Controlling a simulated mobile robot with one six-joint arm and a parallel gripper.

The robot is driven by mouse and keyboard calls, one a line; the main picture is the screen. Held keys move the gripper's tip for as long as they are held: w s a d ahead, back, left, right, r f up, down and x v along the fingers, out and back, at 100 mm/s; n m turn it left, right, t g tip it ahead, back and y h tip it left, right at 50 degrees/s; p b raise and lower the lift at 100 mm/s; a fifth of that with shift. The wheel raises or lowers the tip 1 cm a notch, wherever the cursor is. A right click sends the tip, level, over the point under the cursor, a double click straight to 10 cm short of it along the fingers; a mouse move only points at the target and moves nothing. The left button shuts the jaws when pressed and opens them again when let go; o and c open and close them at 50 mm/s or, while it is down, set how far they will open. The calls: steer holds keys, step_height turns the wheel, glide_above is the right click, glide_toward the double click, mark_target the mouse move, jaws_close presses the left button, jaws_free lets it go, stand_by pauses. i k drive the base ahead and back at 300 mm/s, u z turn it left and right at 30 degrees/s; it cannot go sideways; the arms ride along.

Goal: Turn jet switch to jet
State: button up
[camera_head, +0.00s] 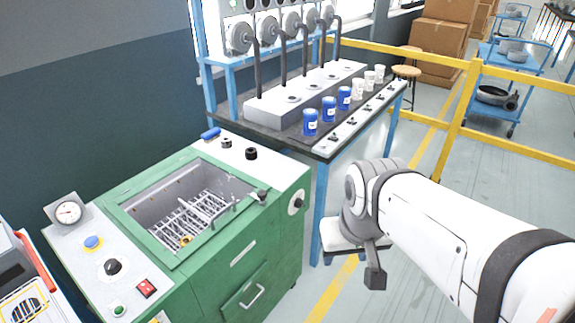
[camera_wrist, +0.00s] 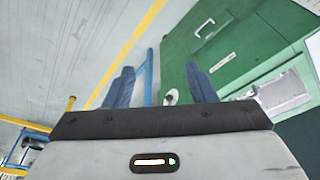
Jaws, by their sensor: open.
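A green machine (camera_head: 213,297) with an open basin stands at the left in the head view. A dark round knob on a pale plate (camera_head: 297,203) sits on its right side face. This knob also shows in the wrist view (camera_wrist: 171,97), between the fingers and apart from them. I see no readable label, so I cannot tell which control is the jet switch. My gripper (camera_head: 362,266) is open and empty, to the right of the machine and in front of the bench. Its two blue-grey fingers show in the wrist view (camera_wrist: 158,70).
The machine's top carries a black knob (camera_head: 113,267), a red switch (camera_head: 147,288), a blue button (camera_head: 93,242) and a gauge (camera_head: 68,212). A bench (camera_head: 270,132) with blue and white cups stands behind. Yellow rails (camera_head: 458,110) stand at the right.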

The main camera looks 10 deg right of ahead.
mark_target(298, 204)
steer(key=z, duration=0.9)
steer(key=k, duration=0.85)
steer(key=u, duration=0.65)
steer(key=i, duration=1)
